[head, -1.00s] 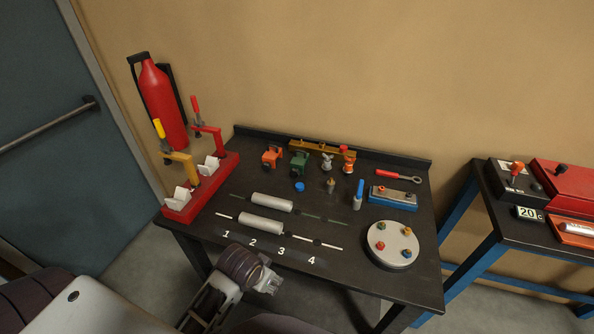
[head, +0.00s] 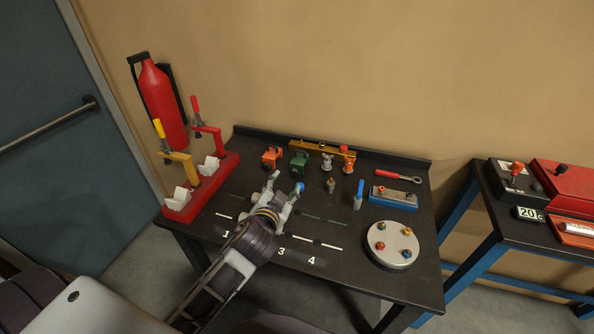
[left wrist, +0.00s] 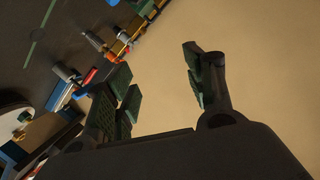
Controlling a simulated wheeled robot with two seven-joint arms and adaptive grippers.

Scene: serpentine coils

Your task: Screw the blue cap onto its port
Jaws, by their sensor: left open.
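A small blue cap (head: 300,187) lies on the dark workbench in front of the green clamp-like block. My left gripper (head: 287,183) is open over the bench, its right fingertip beside or just over the cap; I cannot tell whether they touch. In the left wrist view the two fingers (left wrist: 160,85) are spread with nothing between them. A small brass fitting (head: 331,186) stands right of the cap. A round pale plate (head: 392,258) carries several coloured knobs or caps. I cannot tell which part is the cap's port. My right gripper is not in view.
Orange (head: 271,157) and green (head: 299,162) blocks stand behind the gripper. A blue upright tool (head: 358,195), a blue-sided block (head: 391,200) and a red-handled wrench (head: 397,177) are to the right. A red clamp stand (head: 205,190) fills the left edge.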

